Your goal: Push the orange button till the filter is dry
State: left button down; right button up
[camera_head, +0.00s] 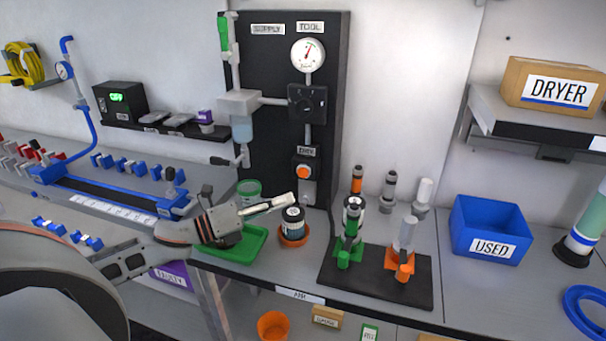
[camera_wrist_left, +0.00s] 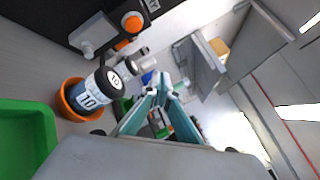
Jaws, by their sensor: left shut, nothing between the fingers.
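The orange button (camera_head: 303,172) sits on a small box low on the black board, under a dark valve block. It also shows in the left wrist view (camera_wrist_left: 132,22), at the top left. A filter unit with a bluish clear bowl (camera_head: 241,130) is mounted at the board's left; I cannot tell whether it is dry. My left gripper (camera_head: 291,200) is shut and empty, below and slightly left of the button and apart from it. Its fingers show in the left wrist view (camera_wrist_left: 161,88), pointing away from the button. My right gripper is not in view.
A dark jar labelled 10 (camera_head: 292,217) stands in an orange dish (camera_head: 293,238) close below my left gripper. A black base (camera_head: 345,283) with green and orange holders stands to the right. A blue USED bin (camera_head: 490,230) is farther right.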

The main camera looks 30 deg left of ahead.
aim_at(303, 172)
pick_arm(q)
jog(key=w+b, duration=0.1)
jog(key=w, duration=0.1)
jog(key=w+a+b, duration=0.1)
jog(key=w, duration=0.1)
jog(key=w+b, duration=0.2)
jog(key=w, duration=0.1)
jog(key=shift+w+a+f, duration=0.1)
jog(key=shift+a+f, duration=0.05)
jog(key=shift+a, duration=0.2)
jog(key=shift+w+a, duration=0.15)
jog(key=shift+w, duration=0.5)
jog(key=shift+b, duration=0.3)
dwell(0.4)
jog(key=shift+w+a, duration=0.1)
jog(key=shift+w, duration=0.3)
